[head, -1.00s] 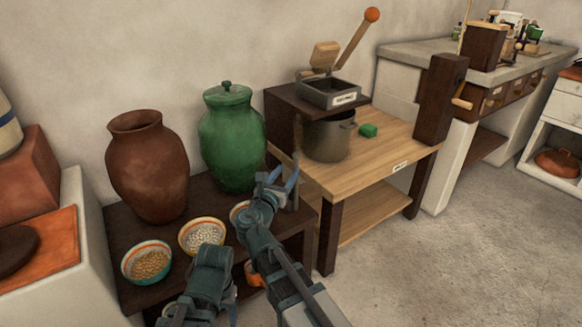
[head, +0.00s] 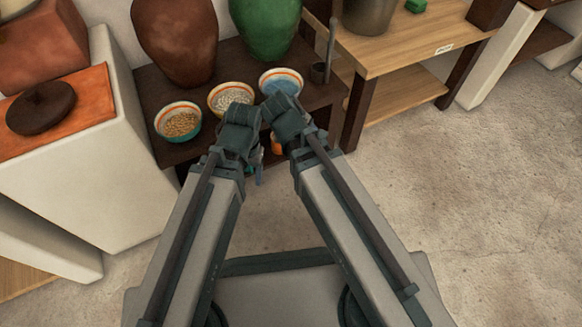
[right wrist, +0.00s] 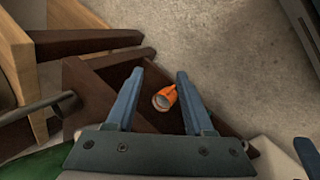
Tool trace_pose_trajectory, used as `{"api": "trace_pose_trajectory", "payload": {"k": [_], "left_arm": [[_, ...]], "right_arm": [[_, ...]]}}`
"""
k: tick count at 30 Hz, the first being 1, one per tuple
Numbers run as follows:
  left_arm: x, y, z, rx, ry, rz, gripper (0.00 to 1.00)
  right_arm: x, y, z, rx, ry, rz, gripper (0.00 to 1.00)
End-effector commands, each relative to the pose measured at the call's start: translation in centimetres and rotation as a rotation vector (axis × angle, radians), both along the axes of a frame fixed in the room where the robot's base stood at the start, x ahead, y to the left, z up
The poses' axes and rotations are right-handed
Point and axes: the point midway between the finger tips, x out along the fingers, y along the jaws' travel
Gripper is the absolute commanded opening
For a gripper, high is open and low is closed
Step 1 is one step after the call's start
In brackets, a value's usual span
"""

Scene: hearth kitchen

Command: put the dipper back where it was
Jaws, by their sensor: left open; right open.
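A dark metal dipper with a long upright handle and a small cup (head: 318,72) is at the right end of the dark low bench, right of the blue-filled bowl. No gripper touches it in the head view. A rod at the left edge of the right wrist view (right wrist: 35,110) looks like its handle. My left gripper (head: 258,175) hangs low in front of the bench, open, its blue fingers partly hidden by the wrist. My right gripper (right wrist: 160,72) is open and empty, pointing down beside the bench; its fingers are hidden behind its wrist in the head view.
Bowls of brown grain (head: 180,122), pale grain (head: 231,97) and blue contents (head: 281,82) line the bench (head: 190,150). A brown jar (head: 175,40) and a green jar (head: 265,25) stand behind. An orange cup (right wrist: 165,98) lies between my right fingers in view. Floor at right is clear.

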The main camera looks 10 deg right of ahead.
Motion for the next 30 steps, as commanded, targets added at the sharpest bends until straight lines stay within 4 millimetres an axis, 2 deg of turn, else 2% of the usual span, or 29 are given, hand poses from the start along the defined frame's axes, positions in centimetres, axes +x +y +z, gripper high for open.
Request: {"api": "trace_pose_trajectory", "payload": {"k": [1,3,6,9,22,26,30], "left_arm": [[0.0,0.0,0.0,0.000,0.000,0.000,0.71],[0.0,0.0,0.0,0.000,0.000,0.000,0.71],[0.0,0.0,0.0,0.000,0.000,0.000,0.71],[0.0,0.0,0.0,0.000,0.000,0.000,0.71],[0.0,0.0,0.4,0.000,0.000,0.000,0.71],[0.0,0.0,2.1,0.000,0.000,-0.002,0.71],[0.0,0.0,5.3,0.001,0.001,-0.005,0.71]], "right_arm": [[-2.1,1.4,-0.9,0.096,0.033,-0.098,0.53],[-4.4,3.1,-1.8,0.200,0.080,-0.223,0.53],[-6.7,5.0,-2.4,0.295,0.138,-0.349,0.53],[-7.9,6.0,-2.5,0.341,0.173,-0.418,0.53],[-8.2,6.4,-2.1,0.356,0.184,-0.441,0.53],[-8.2,6.3,-0.5,0.355,0.184,-0.439,0.53],[-8.2,6.3,2.8,0.353,0.185,-0.435,0.53]]}}
